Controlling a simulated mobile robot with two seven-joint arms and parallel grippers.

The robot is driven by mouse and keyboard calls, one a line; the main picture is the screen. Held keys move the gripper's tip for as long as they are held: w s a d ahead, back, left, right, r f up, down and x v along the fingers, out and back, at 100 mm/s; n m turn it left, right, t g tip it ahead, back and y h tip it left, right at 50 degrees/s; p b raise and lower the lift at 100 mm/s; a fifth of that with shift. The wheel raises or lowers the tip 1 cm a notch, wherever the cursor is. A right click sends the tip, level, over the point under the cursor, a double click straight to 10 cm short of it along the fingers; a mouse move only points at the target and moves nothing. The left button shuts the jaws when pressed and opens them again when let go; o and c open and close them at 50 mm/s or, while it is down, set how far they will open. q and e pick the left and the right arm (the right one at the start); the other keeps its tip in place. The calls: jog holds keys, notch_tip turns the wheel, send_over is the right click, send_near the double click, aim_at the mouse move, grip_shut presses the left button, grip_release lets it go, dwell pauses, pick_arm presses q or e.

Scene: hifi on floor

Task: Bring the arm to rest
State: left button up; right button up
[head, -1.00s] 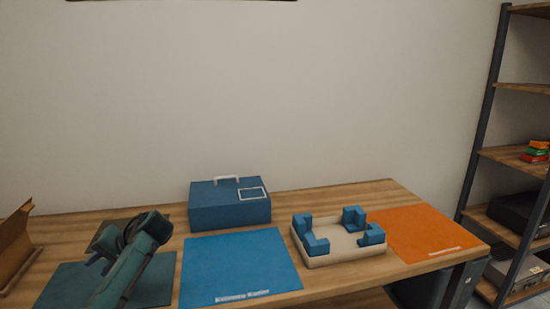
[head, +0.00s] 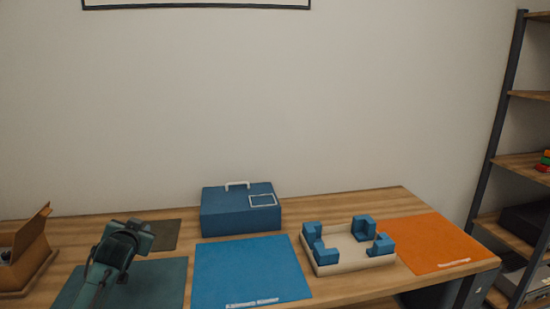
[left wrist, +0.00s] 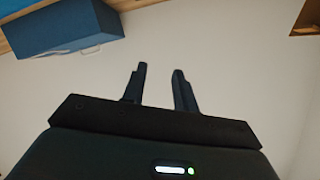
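My left arm (head: 113,254) rises from the lower left in the head view, over the dark green mat (head: 166,284). Its fingertips cannot be made out there. In the left wrist view my left gripper (left wrist: 160,75) has its two fingers apart, with nothing between them. Pale wall lies behind the fingers. The blue box (left wrist: 62,28) with a handle shows at that view's top left, apart from the fingers. My right gripper is not in view.
On the wooden table stand the blue box (head: 240,212), a blue mat (head: 250,270), a beige tray (head: 345,249) with blue corner blocks, an orange mat (head: 432,242) and a brown open box (head: 28,250) at left. A shelf rack (head: 508,165) stands at right.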

pick_arm(q)
notch_tip(320, 180, up, 4)
jog(key=w+d+t+h, duration=0.1)
jog(key=d+t+h, duration=0.1)
jog(key=d+t, duration=0.1)
jog(key=s+d+f+m+g+h, duration=0.1)
jog(key=s+d+f+h, duration=0.1)
jog(key=s+d+f, duration=0.6)
jog(key=s+d+f+m+g+h, duration=0.1)
jog(key=s+d+f+g, duration=0.15)
jog(key=s+f, duration=0.65)
jog(key=s+d+f+g, duration=0.1)
jog(key=s+d+f, duration=0.2)
jog(key=s, duration=0.4)
jog(key=s+d+f+h, duration=0.1)
jog(key=s+d+f, duration=0.2)
jog(key=s, duration=0.4)
jog(key=s+d+f+n+g+h, duration=0.1)
jog(key=s+d+f, duration=0.1)
jog(key=s+d, duration=0.3)
jog(key=s, duration=0.3)
jog(key=shift+f+g, duration=0.35)
jog(key=shift+f, duration=0.05)
jog(key=shift+s+a, duration=0.15)
